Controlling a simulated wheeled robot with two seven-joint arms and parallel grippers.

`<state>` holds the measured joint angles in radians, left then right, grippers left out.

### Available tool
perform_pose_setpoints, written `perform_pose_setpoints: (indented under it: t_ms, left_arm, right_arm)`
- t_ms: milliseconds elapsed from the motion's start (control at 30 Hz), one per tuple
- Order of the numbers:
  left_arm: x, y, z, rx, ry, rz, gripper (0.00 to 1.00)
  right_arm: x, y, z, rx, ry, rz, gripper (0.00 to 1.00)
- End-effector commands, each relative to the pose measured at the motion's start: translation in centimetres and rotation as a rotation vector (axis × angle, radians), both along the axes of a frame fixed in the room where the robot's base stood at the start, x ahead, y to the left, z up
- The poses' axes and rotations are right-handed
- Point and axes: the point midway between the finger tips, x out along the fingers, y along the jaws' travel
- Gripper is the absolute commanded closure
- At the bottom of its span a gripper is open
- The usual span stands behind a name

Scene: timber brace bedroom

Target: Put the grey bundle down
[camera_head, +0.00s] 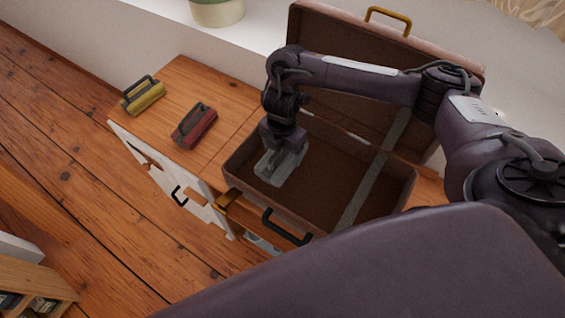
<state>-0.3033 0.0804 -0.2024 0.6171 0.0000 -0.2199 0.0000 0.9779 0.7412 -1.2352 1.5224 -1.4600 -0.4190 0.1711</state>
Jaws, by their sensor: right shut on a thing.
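The grey bundle (268,177) is inside the open brown suitcase (232,172), at the left end of its lower half. My right gripper (279,160) points down into the suitcase and is shut on the bundle, hiding part of it. I cannot tell whether the bundle touches the suitcase floor. My left gripper does not show.
A yellow bundle (148,99) and a red bundle (196,128) with dark handles lie on the wooden cabinet top (187,80) left of the suitcase. The raised lid (345,48) stands behind my right arm. The suitcase's middle is clear. A pot (216,12) stands on the ledge.

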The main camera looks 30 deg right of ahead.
Motion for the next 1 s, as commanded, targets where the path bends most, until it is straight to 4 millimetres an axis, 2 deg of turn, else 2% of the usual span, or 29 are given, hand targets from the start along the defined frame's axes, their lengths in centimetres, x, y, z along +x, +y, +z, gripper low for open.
perform_pose_setpoints:
  t_ms: [33, 167, 400, 867, 900, 1000]
  left_arm:
    - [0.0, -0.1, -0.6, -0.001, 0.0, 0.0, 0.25]
    - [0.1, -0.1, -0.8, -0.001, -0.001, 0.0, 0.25]
    - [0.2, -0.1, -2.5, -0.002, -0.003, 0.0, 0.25]
    - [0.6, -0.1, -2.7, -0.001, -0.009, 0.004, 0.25]
    - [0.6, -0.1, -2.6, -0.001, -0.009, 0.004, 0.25]
    - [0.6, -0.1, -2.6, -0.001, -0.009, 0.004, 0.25]
  right_arm:
    - [0.0, 0.1, -0.9, 0.003, 0.001, -0.002, 0.53]
    - [0.1, 0.1, -1.7, 0.002, -0.001, 0.0, 0.53]
    - [0.0, 0.1, -5.0, 0.003, -0.001, -0.001, 0.53]
    - [0.1, 0.0, -5.6, 0.001, -0.002, 0.0, 0.53]
    - [0.1, 0.0, -5.5, 0.0, -0.001, 0.0, 0.19]
    - [0.1, 0.0, -5.5, 0.0, -0.001, 0.0, 0.06]
